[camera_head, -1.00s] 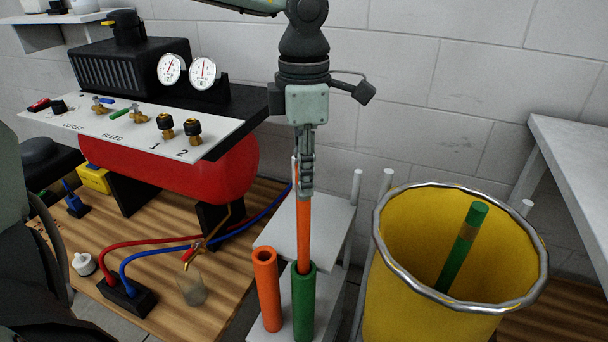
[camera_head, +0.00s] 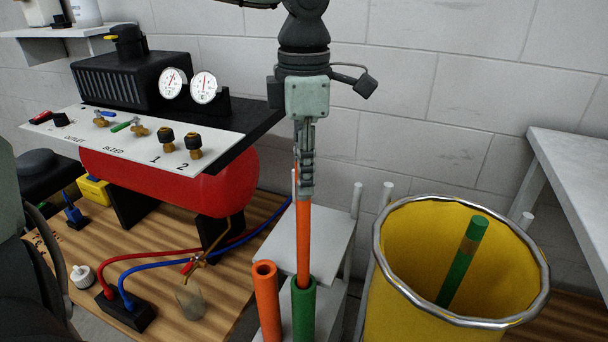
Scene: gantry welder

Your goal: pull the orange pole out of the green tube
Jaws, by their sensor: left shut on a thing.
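The orange pole (camera_head: 303,240) stands upright with its lower end inside the green tube (camera_head: 303,312). My left gripper (camera_head: 306,190) points down and is shut on the upper end of the orange pole. The green tube stands upright on a light grey rack; its lower part is cut off by the picture's bottom edge. How deep the pole sits in the tube is hidden. My right gripper does not show.
An empty orange tube (camera_head: 266,300) stands just left of the green one. A red compressor (camera_head: 170,175) with gauges is at the left. A grey table (camera_head: 570,165) edges the right.

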